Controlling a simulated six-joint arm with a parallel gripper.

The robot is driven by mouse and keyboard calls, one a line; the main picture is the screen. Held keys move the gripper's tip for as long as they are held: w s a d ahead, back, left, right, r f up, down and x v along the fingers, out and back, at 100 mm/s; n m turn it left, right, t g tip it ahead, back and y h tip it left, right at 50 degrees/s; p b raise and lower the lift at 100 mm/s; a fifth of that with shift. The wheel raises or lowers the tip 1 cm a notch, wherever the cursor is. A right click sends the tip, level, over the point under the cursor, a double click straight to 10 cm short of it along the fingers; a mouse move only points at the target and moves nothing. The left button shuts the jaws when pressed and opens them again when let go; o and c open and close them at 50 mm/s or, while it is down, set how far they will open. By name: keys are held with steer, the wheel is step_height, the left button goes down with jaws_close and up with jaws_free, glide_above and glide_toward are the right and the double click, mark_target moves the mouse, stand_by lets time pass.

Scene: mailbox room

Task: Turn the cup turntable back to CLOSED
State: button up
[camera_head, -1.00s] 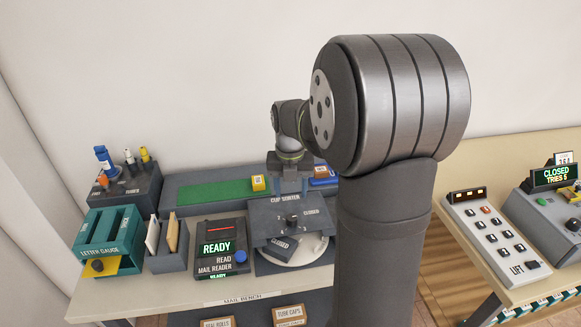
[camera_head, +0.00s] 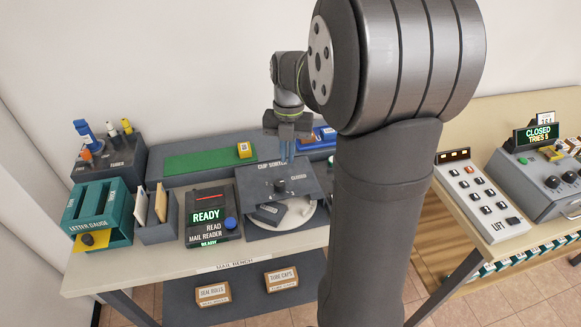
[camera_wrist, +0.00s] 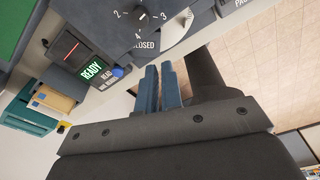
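The cup sorter (camera_head: 255,183) is a dark sloped panel on the mail bench, with a black knob (camera_head: 280,187) on its face. A white round turntable (camera_head: 308,206) shows partly under its front edge, beside a dark piece marked CLOSED. In the wrist view the knob (camera_wrist: 141,14) sits at the top edge, among the numbers 2, 3, 4 and a CLOSED label. I cannot tell which mark it points to. My gripper (camera_head: 288,157) is above the back of the panel, apart from the knob. Its blue fingers (camera_wrist: 159,68) are close together with nothing between them.
The mail reader (camera_head: 210,215) showing READY stands left of the sorter. A letter gauge (camera_head: 97,213) is farther left. A green strip (camera_head: 205,161) with a yellow block lies behind. A keypad (camera_head: 478,198) and a CLOSED / TRIES 5 display (camera_head: 539,132) are at right.

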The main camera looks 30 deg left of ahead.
mark_target(301, 222)
steer(key=s+d+f+m+g, duration=0.1)
steer(key=d+f, duration=0.1)
steer(key=s+d+f+m, duration=0.1)
steer(key=d+f, duration=0.1)
steer(key=f, duration=0.1)
steer(key=s+d+f+m+g, duration=0.1)
steer(key=d+f, duration=0.1)
steer(key=shift+s+d+f+g, duration=0.1)
steer(key=shift+d+f+g, duration=0.05)
steer(key=shift+f+g, duration=0.2)
jaws_close()
steer(key=x, duration=0.9)
steer(key=shift+f, duration=0.35)
steer(key=w, duration=0.3)
steer(key=shift+r, duration=0.1)
steer(key=shift+w+a, duration=0.25)
steer(key=shift+w, duration=0.35)
steer(key=shift+w, duration=0.1)
